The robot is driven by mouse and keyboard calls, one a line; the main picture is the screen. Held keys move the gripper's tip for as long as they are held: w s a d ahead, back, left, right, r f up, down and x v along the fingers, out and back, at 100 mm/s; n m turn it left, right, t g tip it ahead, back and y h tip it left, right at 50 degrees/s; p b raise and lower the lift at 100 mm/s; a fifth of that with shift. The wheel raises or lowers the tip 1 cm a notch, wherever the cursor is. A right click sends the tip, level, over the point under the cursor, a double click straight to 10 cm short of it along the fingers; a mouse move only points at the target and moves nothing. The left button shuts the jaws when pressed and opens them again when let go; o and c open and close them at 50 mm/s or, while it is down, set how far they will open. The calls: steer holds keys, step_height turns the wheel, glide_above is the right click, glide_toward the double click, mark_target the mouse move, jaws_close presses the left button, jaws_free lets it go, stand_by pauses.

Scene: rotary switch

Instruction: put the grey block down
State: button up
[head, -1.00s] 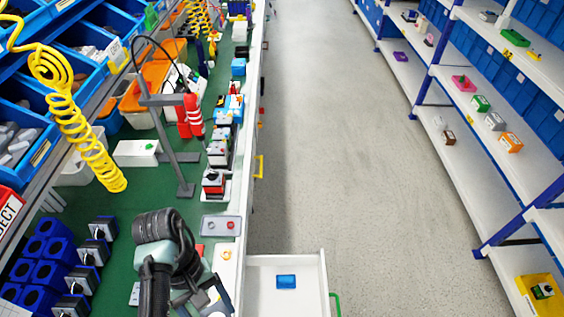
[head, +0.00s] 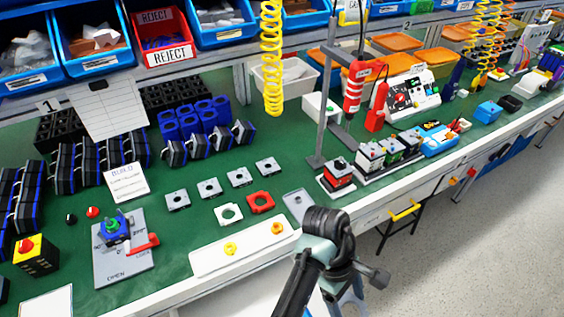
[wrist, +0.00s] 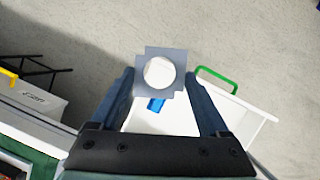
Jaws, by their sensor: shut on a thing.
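The grey block (wrist: 174,56), a square plate with notched corners and a round hole, is between the fingertips of my gripper (wrist: 160,76) in the wrist view. My gripper is shut on it and holds it above an open white drawer (wrist: 240,118). A blue piece (wrist: 156,104) in the drawer shows just below the block. In the head view my arm reaches past the bench's front edge at the bottom, and the held block cannot be made out there.
Similar grey square pieces (head: 209,187) stand in a row on the green bench, with a red plate (head: 261,202) and a white plate (head: 229,213) in front. A grey tray (head: 298,204) lies beside my arm. A switch panel (head: 123,250) is at left. Floor at right is clear.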

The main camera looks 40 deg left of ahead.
steer(key=s+a+f+n+t+y+b, duration=0.1)
steer(key=s+a+f+n+b, duration=0.2)
steer(key=f, duration=0.3)
steer(key=s+a+f+n+t+y+b, duration=0.1)
steer(key=s+a+f+n+b, duration=0.2)
steer(key=a+f+n, duration=0.3)
steer(key=s+a+f+n+t+b, duration=0.2)
steer(key=s+a+f+n, duration=0.3)
steer(key=f, duration=0.3)
steer(key=shift+s+a+f+y+b, duration=0.1)
steer(key=shift+s+a+y+b, duration=0.25)
steer(key=shift+b, duration=0.3)
steer(key=shift+d+f+b, duration=0.1)
steer(key=shift+f+b, duration=0.5)
steer(key=shift+f, duration=1.4)
steer(key=shift+f, duration=0.2)
steer(key=o, duration=1.4)
steer(key=p+v, duration=0.3)
steer(key=v, duration=0.9)
steer(key=shift+s, duration=0.15)
steer(key=shift+r, duration=0.15)
